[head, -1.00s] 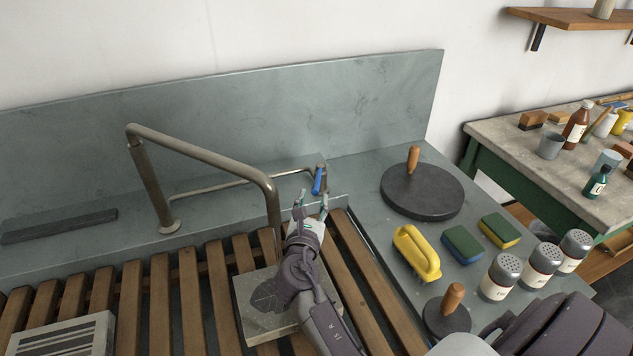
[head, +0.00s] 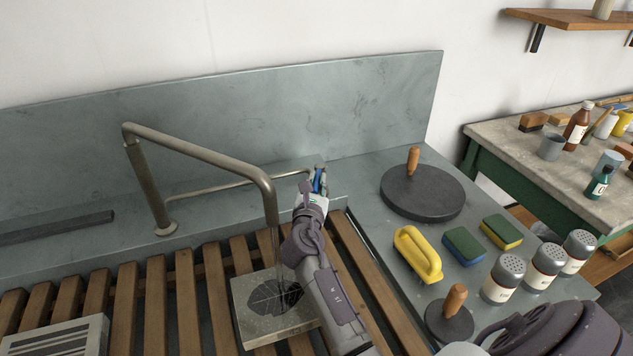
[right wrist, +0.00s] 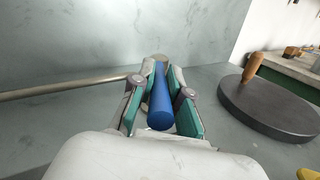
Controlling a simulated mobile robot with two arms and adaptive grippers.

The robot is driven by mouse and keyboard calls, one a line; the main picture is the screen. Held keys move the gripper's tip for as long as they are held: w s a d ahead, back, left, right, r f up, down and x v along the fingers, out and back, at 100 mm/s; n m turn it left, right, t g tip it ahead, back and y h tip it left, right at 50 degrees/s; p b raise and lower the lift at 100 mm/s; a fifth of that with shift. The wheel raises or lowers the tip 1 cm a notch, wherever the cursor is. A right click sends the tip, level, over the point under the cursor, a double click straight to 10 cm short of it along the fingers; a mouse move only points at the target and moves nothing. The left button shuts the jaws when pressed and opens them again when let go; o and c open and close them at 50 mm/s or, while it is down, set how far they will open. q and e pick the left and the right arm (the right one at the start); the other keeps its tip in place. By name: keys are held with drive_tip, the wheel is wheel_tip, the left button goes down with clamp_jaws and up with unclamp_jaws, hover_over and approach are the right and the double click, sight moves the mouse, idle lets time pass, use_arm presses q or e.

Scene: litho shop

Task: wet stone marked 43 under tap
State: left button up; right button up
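A grey stone slab (head: 250,322) lies on the wooden slats under the tap (head: 205,155). A dark wet-looking patch covers part of its top, and a thin clear streak like water hangs below the spout. No number on it is readable. The tap's blue lever (head: 318,181) also shows in the right wrist view (right wrist: 160,100). My right gripper (right wrist: 161,100) has its fingers on either side of the lever, with narrow gaps that look clear of it; in the head view (head: 317,186) it partly hides the lever. My left gripper is not in view.
Another pale slab (head: 60,338) with stripes lies on the slats at lower left. On the right ledge are a dark disc with handle (head: 424,195), a yellow-handled tool (head: 418,253), sponges (head: 464,244), shakers (head: 503,278) and a smaller disc (head: 449,320). A dark bar (head: 60,228) lies at left.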

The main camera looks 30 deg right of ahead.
sight(322, 168)
clamp_jaws()
drive_tip(key=shift+s+d+n+t+y+p, duration=0.25)
drive_tip(key=shift+d+n+t+y+p, duration=0.35)
drive_tip(key=shift+n+y+p, duration=0.6)
drive_tip(key=shift+s+d+n+t+y+p, duration=0.35)
drive_tip(key=shift+n+t+y+p, duration=0.4)
drive_tip(key=shift+y+p, duration=0.5)
drive_tip(key=shift+s+d+n+t+y+p, duration=0.15)
drive_tip(key=shift+d+n+t+y+p, duration=0.55)
drive_tip(key=shift+y, duration=0.85)
drive_tip(key=shift+a, duration=0.15)
drive_tip(key=o, duration=0.6)
unclamp_jaws()
